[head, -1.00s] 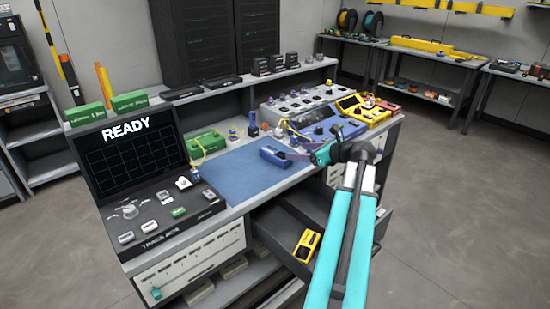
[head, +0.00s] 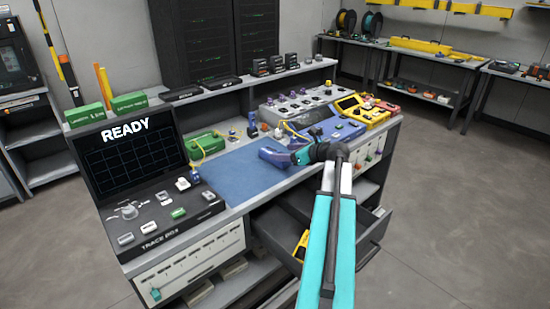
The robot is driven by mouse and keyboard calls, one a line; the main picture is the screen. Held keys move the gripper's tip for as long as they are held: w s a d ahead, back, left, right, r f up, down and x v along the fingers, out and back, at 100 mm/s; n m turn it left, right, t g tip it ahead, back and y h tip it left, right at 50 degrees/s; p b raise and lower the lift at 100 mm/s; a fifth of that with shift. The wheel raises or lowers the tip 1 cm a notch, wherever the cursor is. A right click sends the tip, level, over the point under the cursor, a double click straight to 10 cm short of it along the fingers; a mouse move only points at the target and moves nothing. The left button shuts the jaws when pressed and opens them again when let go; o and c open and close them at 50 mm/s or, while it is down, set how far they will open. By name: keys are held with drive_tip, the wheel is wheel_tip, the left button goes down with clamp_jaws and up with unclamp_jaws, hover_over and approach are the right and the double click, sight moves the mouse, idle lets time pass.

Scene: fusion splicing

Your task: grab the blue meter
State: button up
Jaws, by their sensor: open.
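The blue meter (head: 268,155) lies at the right end of the blue work mat (head: 232,178) on the bench. My gripper (head: 284,157) is open, with its dark fingers at the meter's right end. The fingers appear to overlap the meter in the picture; I cannot tell whether they touch it. The wrist and the teal arm reach in from the lower right and hide the bench edge just right of the meter.
A larger blue device (head: 336,129) and a yellow device (head: 362,108) stand behind and right of my gripper. A black trace box (head: 160,215) with a READY screen is at left. An open drawer (head: 375,228) below holds a yellow meter (head: 301,246).

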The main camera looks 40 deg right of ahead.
sight(272, 151)
drive_tip(key=shift+x, duration=2.6)
drive_tip(key=shift+s+f, duration=0.1)
drive_tip(key=shift+f, duration=0.05)
drive_tip(key=c, duration=1.3)
drive_tip(key=shift+c, duration=0.2)
drive_tip(key=shift+r, duration=0.2)
